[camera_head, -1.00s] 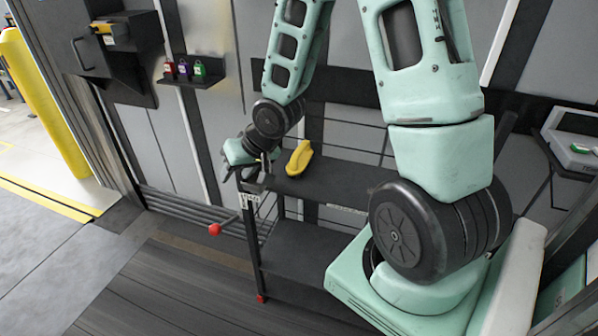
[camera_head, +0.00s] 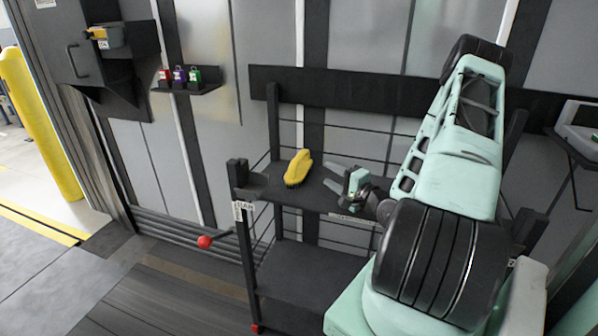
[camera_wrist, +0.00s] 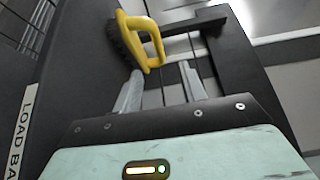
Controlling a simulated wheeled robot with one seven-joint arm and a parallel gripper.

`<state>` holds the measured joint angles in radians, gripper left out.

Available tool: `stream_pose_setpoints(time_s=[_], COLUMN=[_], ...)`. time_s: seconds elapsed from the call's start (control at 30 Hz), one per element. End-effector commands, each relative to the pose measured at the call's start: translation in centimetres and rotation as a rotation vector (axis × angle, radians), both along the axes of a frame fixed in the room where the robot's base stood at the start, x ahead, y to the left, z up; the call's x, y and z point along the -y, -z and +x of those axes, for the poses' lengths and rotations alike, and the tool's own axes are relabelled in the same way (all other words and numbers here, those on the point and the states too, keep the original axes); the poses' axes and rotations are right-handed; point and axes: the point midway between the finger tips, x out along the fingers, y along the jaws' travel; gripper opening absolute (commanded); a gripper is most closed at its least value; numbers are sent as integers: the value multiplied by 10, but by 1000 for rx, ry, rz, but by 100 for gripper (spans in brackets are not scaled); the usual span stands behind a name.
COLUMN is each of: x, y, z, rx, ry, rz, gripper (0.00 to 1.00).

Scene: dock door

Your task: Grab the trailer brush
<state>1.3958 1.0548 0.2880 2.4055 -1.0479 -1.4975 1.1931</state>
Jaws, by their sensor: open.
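The trailer brush (camera_head: 298,167) is yellow with dark bristles and lies on the top shelf of a dark rack. My gripper (camera_head: 338,175) is over the same shelf, just right of the brush, with its jaws pointing left toward it. In the wrist view the brush (camera_wrist: 142,38) shows its yellow loop handle ahead of the fingertips. My gripper's two grey fingers (camera_wrist: 161,82) are spread apart with nothing between them. The handle appears close to the tips; I cannot tell whether they touch.
The dark shelf rack (camera_head: 262,190) has corner posts and thin rails behind the top shelf. A red ball-ended lever (camera_head: 205,242) sticks out at its left. The floor at left is clear.

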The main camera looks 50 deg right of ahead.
Motion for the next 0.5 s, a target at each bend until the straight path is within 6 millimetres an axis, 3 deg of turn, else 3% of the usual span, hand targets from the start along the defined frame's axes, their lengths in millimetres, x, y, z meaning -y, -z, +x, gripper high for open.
stream_pose_setpoints(time_s=[0.3, 0.5], x=[9, 14], y=[-1, 0], z=[67, 92], rx=[0, -3], ry=[-4, -1], rz=[-3, -4], gripper=[42, 42])
